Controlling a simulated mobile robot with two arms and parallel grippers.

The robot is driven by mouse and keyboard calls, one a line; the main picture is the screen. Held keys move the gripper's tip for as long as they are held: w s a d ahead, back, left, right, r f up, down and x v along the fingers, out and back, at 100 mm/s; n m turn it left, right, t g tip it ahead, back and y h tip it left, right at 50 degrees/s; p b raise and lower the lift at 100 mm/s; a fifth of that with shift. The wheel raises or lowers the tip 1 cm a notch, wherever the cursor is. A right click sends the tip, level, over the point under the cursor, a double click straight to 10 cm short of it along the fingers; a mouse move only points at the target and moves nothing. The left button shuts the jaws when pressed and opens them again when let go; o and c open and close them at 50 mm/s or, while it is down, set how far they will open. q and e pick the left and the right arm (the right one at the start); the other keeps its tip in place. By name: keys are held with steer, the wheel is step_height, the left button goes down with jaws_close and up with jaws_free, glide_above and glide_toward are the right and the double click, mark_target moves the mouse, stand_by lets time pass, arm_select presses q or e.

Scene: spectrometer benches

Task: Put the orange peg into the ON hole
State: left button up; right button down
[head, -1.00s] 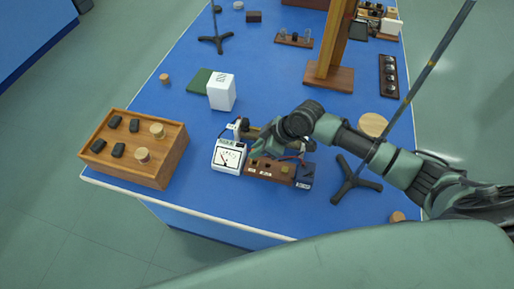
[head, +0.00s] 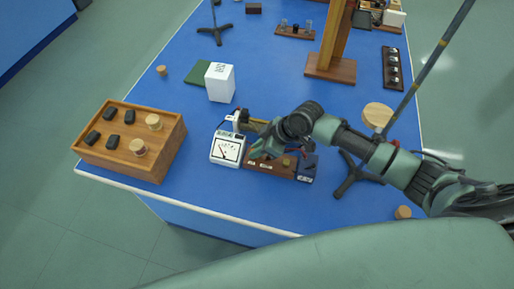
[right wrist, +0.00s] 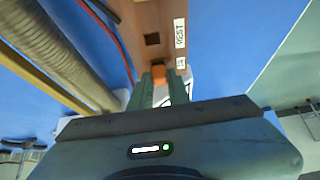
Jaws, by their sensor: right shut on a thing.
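My right gripper (right wrist: 165,88) is shut on the orange peg (right wrist: 158,74), close above the wooden board (right wrist: 152,12). The peg's far end meets the board beside a small label; I cannot tell whether it is in a hole. A bare square hole (right wrist: 152,39) shows farther along the board, beside the REST label (right wrist: 180,33). The small label is too partly hidden to read surely. In the head view my right gripper (head: 258,150) is over the left part of the brown board (head: 272,168), and the peg is hidden there. My left gripper is not seen.
A white meter (head: 227,149) stands left of the board, and a dark blue block (head: 307,168) sits at its right end. A wooden box (head: 128,142) lies at left, a white block (head: 220,82) behind. A tripod stand (head: 357,174) is at right.

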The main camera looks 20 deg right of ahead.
steer(key=c, duration=1.3)
jaws_free()
steer(key=shift+o, duration=0.2)
steer(key=shift+r, duration=0.1)
steer(key=b+v, duration=0.1)
steer(key=v, duration=0.6)
steer(key=shift+s+d+r, duration=0.15)
steer(key=shift+d+r, duration=0.05)
steer(key=shift+r, duration=0.05)
